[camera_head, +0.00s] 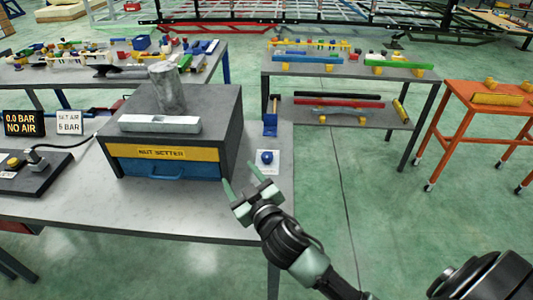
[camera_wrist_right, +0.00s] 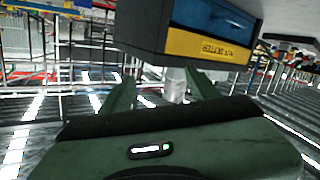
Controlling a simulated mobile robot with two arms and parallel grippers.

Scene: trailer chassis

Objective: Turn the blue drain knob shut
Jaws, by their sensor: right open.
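A small round blue knob (camera_head: 267,157) sits on a white plate at the right end of the grey workbench, in the head view. Whether it is turned open or shut cannot be told. My right gripper (camera_head: 241,176) is open and empty, just in front of and to the left of the knob, apart from it. In the right wrist view its two spread fingers (camera_wrist_right: 163,83) show with nothing gripped; the knob is not visible there. My left gripper is not in view.
A grey box with a yellow NUT SETTER label (camera_head: 163,153) and blue drawer stands left of the knob; it also shows in the wrist view (camera_wrist_right: 208,47). A blue bracket (camera_head: 270,127) stands behind the knob. The front bench top (camera_head: 150,210) is clear.

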